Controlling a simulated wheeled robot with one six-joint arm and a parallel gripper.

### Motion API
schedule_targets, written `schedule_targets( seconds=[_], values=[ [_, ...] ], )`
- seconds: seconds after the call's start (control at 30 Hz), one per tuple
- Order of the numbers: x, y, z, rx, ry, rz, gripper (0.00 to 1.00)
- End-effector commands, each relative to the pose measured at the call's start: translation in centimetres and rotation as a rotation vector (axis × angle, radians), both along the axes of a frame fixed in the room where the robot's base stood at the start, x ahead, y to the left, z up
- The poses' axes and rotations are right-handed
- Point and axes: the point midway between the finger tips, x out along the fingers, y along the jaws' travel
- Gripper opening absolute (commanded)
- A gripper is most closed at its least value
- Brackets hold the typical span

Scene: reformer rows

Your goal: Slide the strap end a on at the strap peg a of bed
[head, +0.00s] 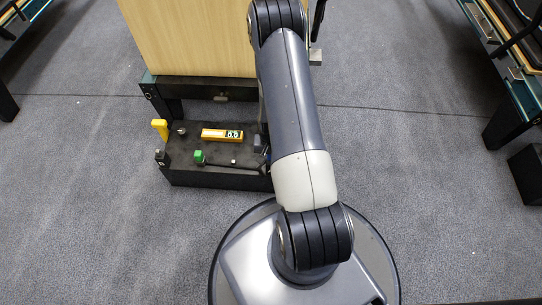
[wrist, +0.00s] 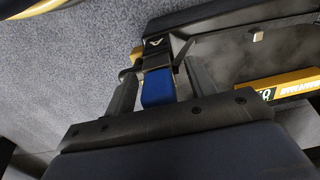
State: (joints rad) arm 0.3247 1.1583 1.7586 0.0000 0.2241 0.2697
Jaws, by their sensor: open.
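My gripper (wrist: 158,68) is open in the wrist view, with one finger on each side of a blue block (wrist: 158,90). The block adjoins a black piece with a pale mark (wrist: 155,46) at the edge of a dark body. I cannot tell which of these is the strap end or the strap peg, or whether a finger touches the block. In the head view my arm covers the right end of the black foot platform (head: 215,178), and my gripper cannot be made out there.
The platform carries a yellow post (head: 159,129), a green knob (head: 199,157) and a yellow display (head: 221,135), which also shows in the wrist view (wrist: 285,93). A wooden panel (head: 185,35) stands behind. Another bed frame (head: 515,85) is at right. Grey carpet is open at left.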

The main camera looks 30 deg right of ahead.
Motion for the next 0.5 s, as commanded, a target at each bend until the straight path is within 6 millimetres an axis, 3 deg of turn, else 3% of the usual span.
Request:
schedule_targets(
  seconds=[0.23,0.5],
  values=[
    [0.1,0.0,0.9,-0.001,-0.002,0.0,0.53],
    [0.1,0.0,6.2,-0.001,-0.004,0.0,0.53]
  ],
)
